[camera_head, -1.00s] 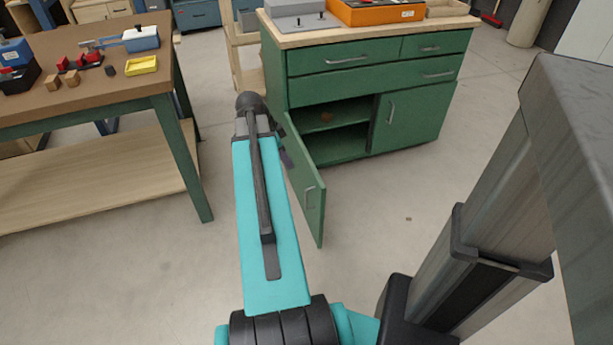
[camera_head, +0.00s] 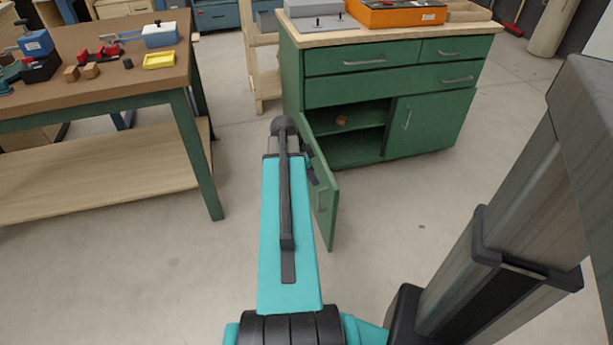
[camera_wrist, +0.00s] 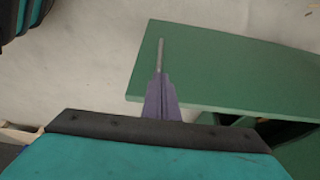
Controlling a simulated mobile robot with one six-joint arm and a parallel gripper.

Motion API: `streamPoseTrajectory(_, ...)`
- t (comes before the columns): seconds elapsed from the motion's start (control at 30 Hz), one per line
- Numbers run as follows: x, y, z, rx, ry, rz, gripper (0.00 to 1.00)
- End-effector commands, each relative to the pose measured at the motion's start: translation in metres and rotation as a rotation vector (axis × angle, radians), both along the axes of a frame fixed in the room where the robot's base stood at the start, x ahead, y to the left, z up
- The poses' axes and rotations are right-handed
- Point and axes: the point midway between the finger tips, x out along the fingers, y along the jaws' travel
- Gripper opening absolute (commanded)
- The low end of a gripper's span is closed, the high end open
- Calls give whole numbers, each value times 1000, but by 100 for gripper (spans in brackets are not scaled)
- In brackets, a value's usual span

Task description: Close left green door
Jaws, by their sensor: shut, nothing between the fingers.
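The left green door (camera_head: 324,205) of the green cabinet stands open, swung out toward me from its left side. Its grey handle (camera_head: 320,199) shows on the face turned to me. My gripper (camera_head: 313,172) is shut and empty, close beside that face, partly hidden by my arm. In the wrist view its purple fingers (camera_wrist: 161,100) overlap the green door panel (camera_wrist: 230,75). A thin grey bar shows beyond the fingers; I cannot tell if it is the handle. I cannot tell whether the fingers touch the door.
The cabinet's right door (camera_head: 430,122) is shut, as are its drawers (camera_head: 390,85). A small brown object (camera_head: 342,120) lies on the inner shelf. A workbench (camera_head: 110,93) with tools and blocks stands at the left. The floor in front of the cabinet is clear.

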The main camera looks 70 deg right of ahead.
Motion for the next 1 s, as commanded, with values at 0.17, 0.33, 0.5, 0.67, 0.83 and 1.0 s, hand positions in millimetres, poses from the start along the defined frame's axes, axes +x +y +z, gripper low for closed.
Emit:
streamPoseTrajectory(0.17, -16, -14, 1, -3, -1, -3, 0)
streamPoseTrajectory(0.33, -25, -21, 1, -1, -1, -1, 0)
streamPoseTrajectory(0.5, -27, -22, 2, -1, -1, -1, 0)
streamPoseTrajectory(0.67, -27, -22, 2, -1, -1, -1, 0)
streamPoseTrajectory(0.83, -27, -19, 2, -1, 0, 0, 0)
streamPoseTrajectory(1.0, -29, -24, 2, -1, 0, 14, 0)
